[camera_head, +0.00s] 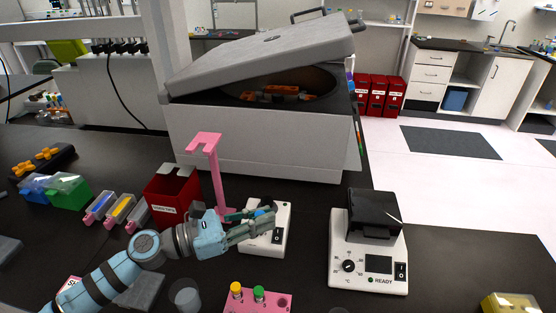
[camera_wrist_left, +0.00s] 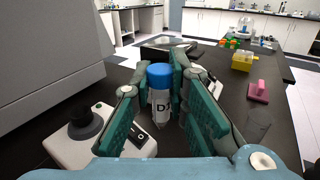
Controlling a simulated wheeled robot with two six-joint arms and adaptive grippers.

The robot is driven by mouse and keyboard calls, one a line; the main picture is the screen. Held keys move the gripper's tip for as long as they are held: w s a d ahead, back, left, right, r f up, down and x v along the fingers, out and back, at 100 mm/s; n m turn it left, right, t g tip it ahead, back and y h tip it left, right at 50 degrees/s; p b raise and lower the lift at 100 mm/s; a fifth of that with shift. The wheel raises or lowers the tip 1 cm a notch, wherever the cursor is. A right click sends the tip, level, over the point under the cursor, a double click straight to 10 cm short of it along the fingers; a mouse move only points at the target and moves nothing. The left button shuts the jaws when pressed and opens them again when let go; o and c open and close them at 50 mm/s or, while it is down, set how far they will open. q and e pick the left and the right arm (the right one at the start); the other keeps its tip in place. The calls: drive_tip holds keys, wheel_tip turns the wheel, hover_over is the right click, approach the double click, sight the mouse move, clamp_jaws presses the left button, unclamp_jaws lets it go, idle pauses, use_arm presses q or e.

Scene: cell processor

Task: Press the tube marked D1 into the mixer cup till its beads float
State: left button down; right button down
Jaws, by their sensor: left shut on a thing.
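My left gripper (camera_head: 262,218) is shut on a tube (camera_wrist_left: 160,104) in the left wrist view. The tube is upright, with a blue cap and a white label whose letter D shows; the rest of the label is partly hidden. The mixer (camera_head: 270,241) is a small white box, partly covered by my gripper in the head view. Its black cup (camera_wrist_left: 86,122) shows in the left wrist view, left of the fingers. The tube is beside the cup and apart from it. Beads inside the tube cannot be made out. My right gripper is not in view.
A pink stand (camera_head: 214,172) and red bin (camera_head: 174,198) stand behind my left arm. A white heater (camera_head: 368,270) with a black lid is to the right. A pink rack (camera_head: 275,302) holds yellow- and green-capped tubes in front. A large centrifuge (camera_head: 255,140) stands behind.

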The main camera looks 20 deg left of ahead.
use_arm(q)
drive_tip(key=w+a+r+n+t+y+p, duration=0.1)
drive_tip(key=w+a+n+t+y, duration=0.1)
drive_tip(key=w, duration=0.4)
drive_tip(key=w+a+r+n+t+y+p, duration=0.1)
drive_tip(key=w+a+r+n+y, duration=0.1)
drive_tip(key=w, duration=0.4)
drive_tip(key=b, duration=0.6)
hover_over(266, 203)
drive_tip(key=shift+y, duration=0.3)
wheel_tip(266, 203, down, 5)
drive_tip(key=shift+d+f, duration=0.1)
drive_tip(key=shift+f, duration=0.35)
drive_tip(key=shift+r, duration=0.15)
drive_tip(key=shift+m+b, duration=0.4)
drive_tip(key=shift+b, duration=0.15)
drive_tip(key=shift+r, duration=0.1)
